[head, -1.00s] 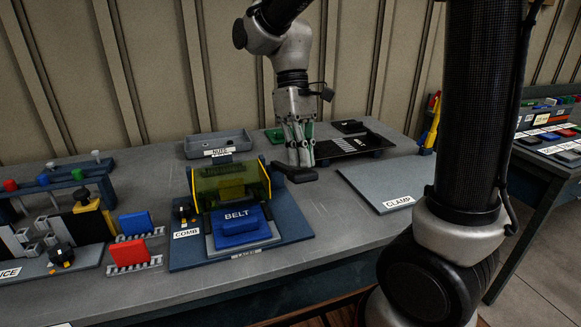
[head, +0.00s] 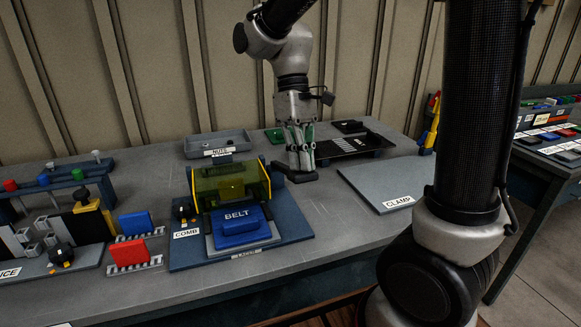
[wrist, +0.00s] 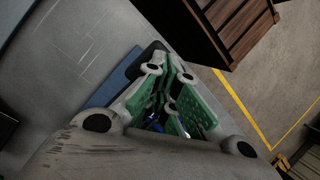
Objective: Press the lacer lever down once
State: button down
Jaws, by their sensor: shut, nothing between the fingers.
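The lacer is a dark blue base (head: 292,226) with a yellow see-through guard (head: 232,184) and a blue block marked BELT (head: 237,224). A black bar (head: 303,178), which looks like the lacer lever's handle, lies low at the back right of the base. My gripper (head: 301,166) is shut and empty, pointing down just above or against this bar; contact cannot be told. In the wrist view my gripper's green-padded fingers (wrist: 172,98) fill the middle, with a black piece (wrist: 147,55) partly hidden behind them and the blue base (wrist: 105,94) beside it.
A grey NUTS tray (head: 231,142) stands behind the lacer. A black plate (head: 346,146) and a grey CLAMP plate (head: 376,186) lie to the right. A black COMB knob (head: 184,209) sits at the lacer's left, near red (head: 129,251) and blue (head: 135,223) blocks.

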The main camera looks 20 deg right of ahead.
aim_at(302, 172)
jog(key=shift+f, duration=0.25)
jog(key=shift+x, duration=1.35)
jog(key=shift+s+f, duration=0.15)
jog(key=shift+f, duration=0.2)
jog(key=shift+x, duration=0.95)
jog(key=shift+f, duration=0.1)
